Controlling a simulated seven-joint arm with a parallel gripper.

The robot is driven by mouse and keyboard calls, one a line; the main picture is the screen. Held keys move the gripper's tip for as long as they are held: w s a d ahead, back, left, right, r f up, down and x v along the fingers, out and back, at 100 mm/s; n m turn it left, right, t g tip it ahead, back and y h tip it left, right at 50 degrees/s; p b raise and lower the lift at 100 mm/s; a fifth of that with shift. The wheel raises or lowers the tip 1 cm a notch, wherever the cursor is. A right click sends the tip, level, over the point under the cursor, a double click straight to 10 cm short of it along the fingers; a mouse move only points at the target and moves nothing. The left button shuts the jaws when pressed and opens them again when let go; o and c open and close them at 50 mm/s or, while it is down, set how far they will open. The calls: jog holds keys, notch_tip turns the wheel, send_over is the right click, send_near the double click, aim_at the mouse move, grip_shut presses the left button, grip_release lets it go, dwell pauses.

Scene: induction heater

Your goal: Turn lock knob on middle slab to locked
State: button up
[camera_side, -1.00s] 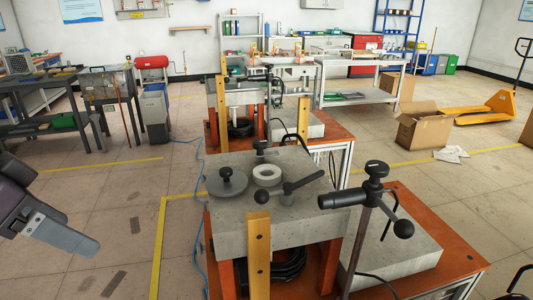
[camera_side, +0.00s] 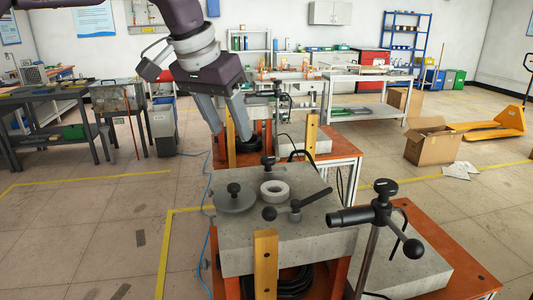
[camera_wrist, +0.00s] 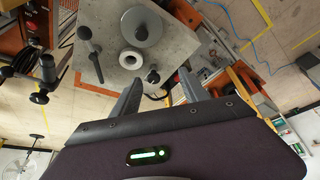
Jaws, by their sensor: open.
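The middle slab (camera_side: 245,242) is a grey concrete block on an orange table in the side view, and it also shows in the wrist view (camera_wrist: 182,44). On it are a round grey disc with a black knob (camera_side: 234,188), a white ring (camera_side: 274,189), a dark lever handle (camera_side: 297,205) and a black knob (camera_side: 268,163) at the back edge. I cannot tell for sure which is the lock knob, or its setting. My gripper (camera_side: 225,120) is open and empty, above and behind the slab. In the wrist view its fingers (camera_wrist: 160,90) point towards the back-edge knob (camera_wrist: 152,76), apart from it.
A wooden post (camera_side: 265,262) stands at the slab's front and another (camera_side: 311,133) behind it. A tall black clamp handle (camera_side: 381,212) rises at the right. Another slab station stands behind. The air above the middle slab is clear.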

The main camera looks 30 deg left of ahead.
send_near(267, 158)
jog(key=x, duration=0.8)
jog(key=shift+w+f, duration=0.1)
jog(key=shift+c, duration=0.2)
grip_shut()
